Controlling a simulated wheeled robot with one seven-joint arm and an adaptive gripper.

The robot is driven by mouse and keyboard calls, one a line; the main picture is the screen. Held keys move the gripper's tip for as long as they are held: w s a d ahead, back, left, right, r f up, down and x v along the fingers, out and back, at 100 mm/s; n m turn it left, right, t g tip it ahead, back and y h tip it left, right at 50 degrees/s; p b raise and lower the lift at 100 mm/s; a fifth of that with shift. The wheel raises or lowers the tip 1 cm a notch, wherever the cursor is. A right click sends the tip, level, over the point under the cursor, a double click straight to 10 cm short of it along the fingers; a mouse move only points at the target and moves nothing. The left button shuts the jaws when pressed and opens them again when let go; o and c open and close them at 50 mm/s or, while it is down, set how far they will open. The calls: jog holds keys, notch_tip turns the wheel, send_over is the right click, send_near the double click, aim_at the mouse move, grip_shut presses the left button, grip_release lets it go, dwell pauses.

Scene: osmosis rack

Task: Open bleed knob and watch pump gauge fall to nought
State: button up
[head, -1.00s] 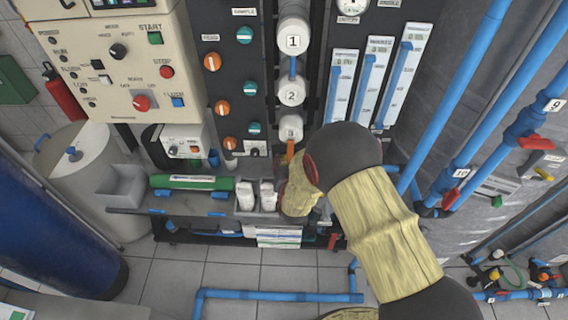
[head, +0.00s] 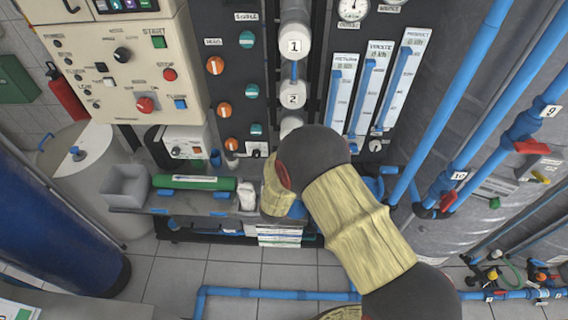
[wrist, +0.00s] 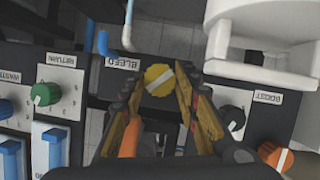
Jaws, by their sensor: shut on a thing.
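The yellow bleed knob (wrist: 160,79), with a white pointer line across its face, sits on a dark panel under a label reading BLEED (wrist: 122,64). The label appears upside down in the wrist view. My gripper (wrist: 158,82) has its two fingers on either side of the knob and is shut on it. In the head view my arm hides the knob and the gripper. A round white gauge (head: 353,9) shows at the top edge of the head view, partly cut off. Its needle is too small to read, and I cannot tell whether it is the pump gauge.
A green RETURN knob (wrist: 46,94) is left in the wrist view; a black knob (wrist: 231,119) and orange BOOST knob (wrist: 277,156) are right. Blue pipes (head: 450,110) stand right in the head view.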

dwell(0.3)
jog(key=o, duration=1.1)
jog(key=shift+o, duration=0.2)
jog(key=v, duration=1.2)
jog(key=shift+f, duration=0.1)
